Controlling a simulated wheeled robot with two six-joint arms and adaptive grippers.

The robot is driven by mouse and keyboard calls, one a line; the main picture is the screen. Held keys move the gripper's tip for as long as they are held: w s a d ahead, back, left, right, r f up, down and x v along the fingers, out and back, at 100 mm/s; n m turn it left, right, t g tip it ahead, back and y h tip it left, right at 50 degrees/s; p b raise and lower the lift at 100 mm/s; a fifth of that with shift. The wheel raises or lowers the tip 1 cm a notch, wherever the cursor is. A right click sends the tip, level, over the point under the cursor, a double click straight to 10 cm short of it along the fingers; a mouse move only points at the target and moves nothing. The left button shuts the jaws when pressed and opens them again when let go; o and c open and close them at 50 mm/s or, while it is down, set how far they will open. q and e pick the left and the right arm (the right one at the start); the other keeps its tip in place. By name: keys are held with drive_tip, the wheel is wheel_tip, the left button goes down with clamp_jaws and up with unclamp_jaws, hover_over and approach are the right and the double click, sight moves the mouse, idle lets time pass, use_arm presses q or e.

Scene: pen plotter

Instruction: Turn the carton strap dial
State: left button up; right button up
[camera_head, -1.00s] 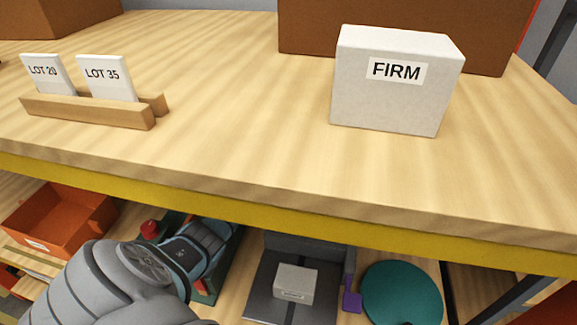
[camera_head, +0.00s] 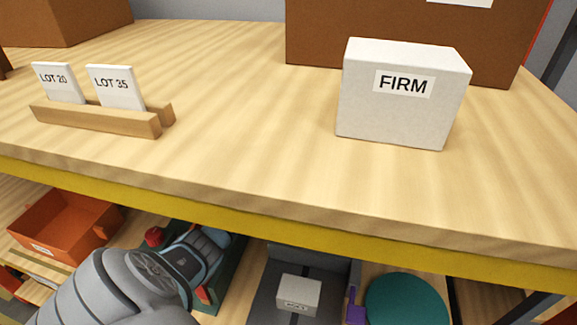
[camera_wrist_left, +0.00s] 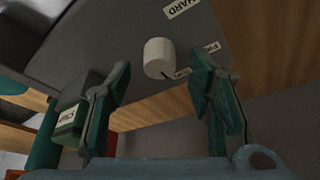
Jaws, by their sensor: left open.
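In the left wrist view a pale round dial (camera_wrist_left: 158,58) with a dark pointer mark stands on a dark grey panel (camera_wrist_left: 110,50). A "HARD" label (camera_wrist_left: 181,8), a label starting "FI" (camera_wrist_left: 212,47) and a partly hidden label (camera_wrist_left: 182,73) surround it. My left gripper (camera_wrist_left: 160,70) is open, its green fingers apart on either side of the dial's line of sight; contact with the dial does not show. In the head view my left arm reaches below the shelf. A white block (camera_head: 402,112) marked "FIRM" stands on the top shelf. My right gripper is out of view.
The yellow-edged shelf (camera_head: 250,222) overhangs the lower level. Below are an orange bin (camera_head: 62,225), a grey box (camera_head: 298,292) on a dark machine and a teal disc (camera_head: 407,300). Above are a wooden holder (camera_head: 95,119) with "LOT 20" and "LOT 35" cards and brown cartons (camera_head: 410,40).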

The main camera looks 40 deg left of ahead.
use_arm(q)
drive_tip(key=v, duration=1)
drive_tip(key=shift+r, duration=0.15)
drive_tip(key=shift+s, duration=0.15)
